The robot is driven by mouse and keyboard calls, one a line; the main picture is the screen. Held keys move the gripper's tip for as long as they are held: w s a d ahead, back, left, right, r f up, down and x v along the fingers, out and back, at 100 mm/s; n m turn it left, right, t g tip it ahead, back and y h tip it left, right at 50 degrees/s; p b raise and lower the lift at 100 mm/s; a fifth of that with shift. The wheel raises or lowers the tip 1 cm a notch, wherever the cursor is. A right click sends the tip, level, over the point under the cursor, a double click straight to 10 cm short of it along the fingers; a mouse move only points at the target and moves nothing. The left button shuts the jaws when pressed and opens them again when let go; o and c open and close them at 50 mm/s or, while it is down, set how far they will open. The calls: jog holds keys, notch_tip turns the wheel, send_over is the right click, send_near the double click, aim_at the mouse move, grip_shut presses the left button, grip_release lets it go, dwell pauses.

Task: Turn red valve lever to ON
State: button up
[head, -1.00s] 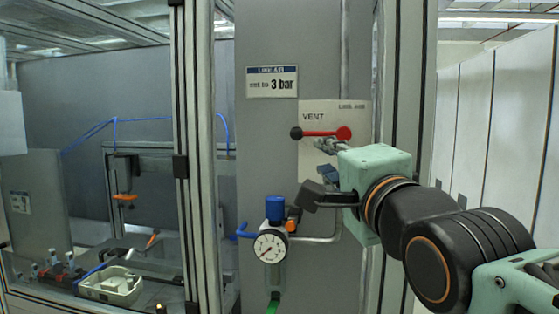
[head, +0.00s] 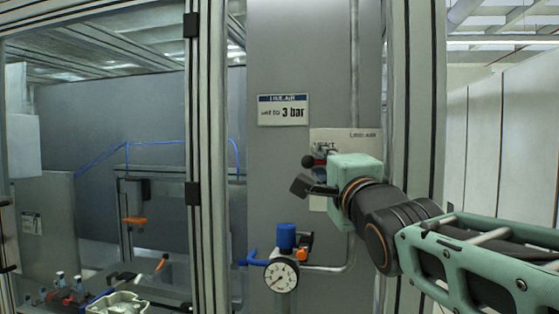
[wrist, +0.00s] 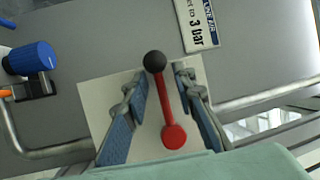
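The red valve lever has a black ball knob. In the wrist view the red lever arm (wrist: 164,98) runs from the knob (wrist: 155,62) to its round red hub (wrist: 174,137). In the head view the knob (head: 308,161) sticks out at the left edge of the pale valve plate (head: 365,141), so the lever points left; the hub is hidden behind my gripper. My gripper (wrist: 161,80) is open, its two blue-padded fingers on either side of the lever with gaps visible. In the head view my gripper (head: 322,173) is in front of the plate.
Below stand a regulator with a blue knob (head: 286,236) and a pressure gauge (head: 281,276), with a grey pipe (head: 349,258) beside them. A "3 bar" sign (head: 283,110) is above left. Frame posts (head: 207,150) stand to the left.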

jog(key=shift+w+r, duration=0.1)
jog(key=shift+w, duration=0.4)
jog(key=shift+c, duration=0.6)
grip_shut()
